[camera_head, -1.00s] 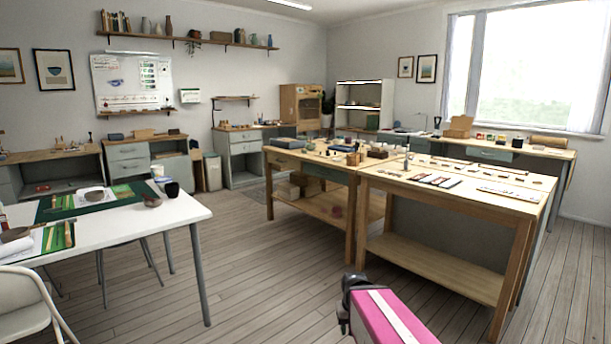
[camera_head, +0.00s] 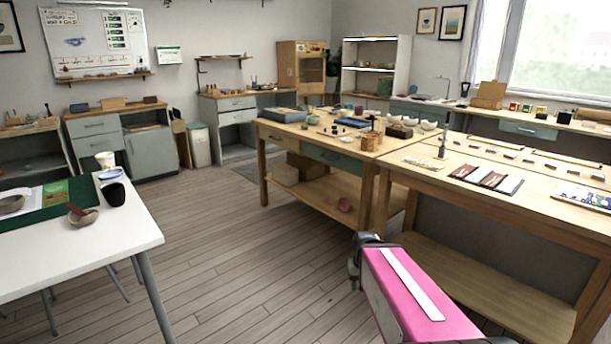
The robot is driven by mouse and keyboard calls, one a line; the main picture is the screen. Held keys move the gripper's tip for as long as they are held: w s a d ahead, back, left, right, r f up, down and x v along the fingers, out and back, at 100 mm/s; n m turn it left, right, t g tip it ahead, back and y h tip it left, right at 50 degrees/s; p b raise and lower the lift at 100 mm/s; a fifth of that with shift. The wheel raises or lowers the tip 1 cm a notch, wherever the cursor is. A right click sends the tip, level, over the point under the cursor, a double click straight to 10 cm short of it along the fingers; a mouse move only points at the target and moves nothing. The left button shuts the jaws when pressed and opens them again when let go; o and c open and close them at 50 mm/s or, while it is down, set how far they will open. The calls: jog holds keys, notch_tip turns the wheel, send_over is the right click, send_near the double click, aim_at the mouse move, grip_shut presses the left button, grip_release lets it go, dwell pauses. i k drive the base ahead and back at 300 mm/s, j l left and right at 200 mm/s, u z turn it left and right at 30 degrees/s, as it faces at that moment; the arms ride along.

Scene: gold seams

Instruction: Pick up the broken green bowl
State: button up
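I cannot clearly make out a broken green bowl. A small greenish, bowl-like item (camera_head: 313,119) sits on the far wooden worktable (camera_head: 285,131), too small to tell whether it is broken. On the white table at left lie a brown-grey bowl (camera_head: 83,219) with a reddish tool in it and another brownish bowl (camera_head: 10,205). My gripper (camera_head: 358,270) shows as a dark shape at the end of my pink arm, low in the picture over the floor and away from all tables. Its fingers are too unclear to judge.
The white table (camera_head: 120,235) stands at left with a green mat, a black cup (camera_head: 115,194) and a white cup (camera_head: 105,159). A nearer wooden table (camera_head: 420,178) with samples stands at right. Bare plank floor (camera_head: 220,240) lies between them. White bowls (camera_head: 428,125) stand at the back.

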aim_at(309, 120)
jog(key=i+j+u, duration=0.1)
jog(key=i+u, duration=0.2)
jog(key=i, duration=0.3)
jog(key=i+u, duration=0.35)
jog(key=i, duration=0.3)
jog(key=i+l+u, duration=0.3)
jog(key=i, duration=0.3)
jog(key=i+j+z, duration=0.35)
jog(key=i, duration=0.25)
jog(key=i+j+z, duration=0.25)
jog(key=i+z, duration=0.15)
jog(key=i, duration=0.15)
jog(key=i+j+z, duration=0.45)
jog(key=j+z, duration=0.2)
jog(key=i+j+z, duration=0.15)
jog(key=j+z, duration=0.15)
jog(key=i+j+z, duration=0.1)
jog(key=j+z, duration=0.2)
jog(key=j, duration=0.15)
jog(key=j+z, duration=0.35)
jog(key=i+j, duration=0.05)
jog(key=j, duration=0.05)
